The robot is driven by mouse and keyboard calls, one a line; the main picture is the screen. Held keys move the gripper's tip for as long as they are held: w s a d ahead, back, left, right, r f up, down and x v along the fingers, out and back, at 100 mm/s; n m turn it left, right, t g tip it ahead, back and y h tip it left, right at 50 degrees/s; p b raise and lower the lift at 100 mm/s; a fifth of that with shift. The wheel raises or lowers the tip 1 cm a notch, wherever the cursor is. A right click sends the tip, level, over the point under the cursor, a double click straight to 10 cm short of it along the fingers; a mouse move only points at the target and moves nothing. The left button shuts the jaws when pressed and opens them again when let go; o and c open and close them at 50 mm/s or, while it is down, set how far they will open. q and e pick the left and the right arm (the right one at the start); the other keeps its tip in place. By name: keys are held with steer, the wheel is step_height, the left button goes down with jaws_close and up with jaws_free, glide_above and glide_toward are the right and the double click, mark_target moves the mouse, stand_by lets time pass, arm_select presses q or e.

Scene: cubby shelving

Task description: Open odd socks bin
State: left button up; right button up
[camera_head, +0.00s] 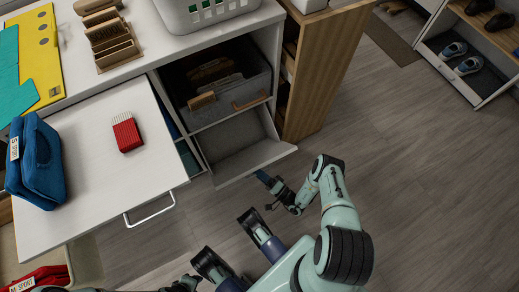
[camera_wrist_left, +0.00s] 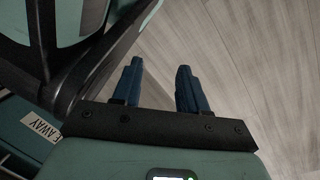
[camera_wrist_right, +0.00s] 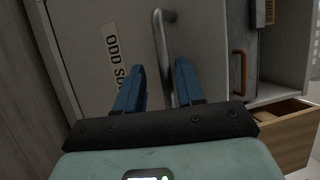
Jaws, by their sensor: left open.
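The odd socks bin shows in the right wrist view as a grey front panel (camera_wrist_right: 90,60) with a partly hidden "ODD SO..." label (camera_wrist_right: 115,55) and a metal bar handle (camera_wrist_right: 164,50). In the head view the bin (camera_head: 240,147) is tilted out from the shelving, its empty-looking inside visible. My right gripper (camera_wrist_right: 160,68) is open, its two blue fingers on either side of the handle with gaps. In the head view the right gripper (camera_head: 267,180) is at the panel's outer side, and the handle is hidden. My left gripper (camera_wrist_left: 158,72) is open and empty above the floor.
A white pull-out surface (camera_head: 90,165) at the left holds a red brush (camera_head: 127,132) and a blue folded item (camera_head: 36,162). A grey fabric bin (camera_head: 222,82) sits above the tilted bin. A wooden cabinet side (camera_head: 325,70) stands right of it.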

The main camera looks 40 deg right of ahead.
arm_select(q)
steer(key=w+r, duration=0.1)
steer(key=w+r+t+p, duration=0.1)
steer(key=w, duration=0.1)
steer(key=shift+d, duration=0.2)
arm_select(e)
steer(key=v, duration=1.3)
steer(key=shift+s, duration=0.2)
arm_select(q)
steer(key=shift+s, duration=0.1)
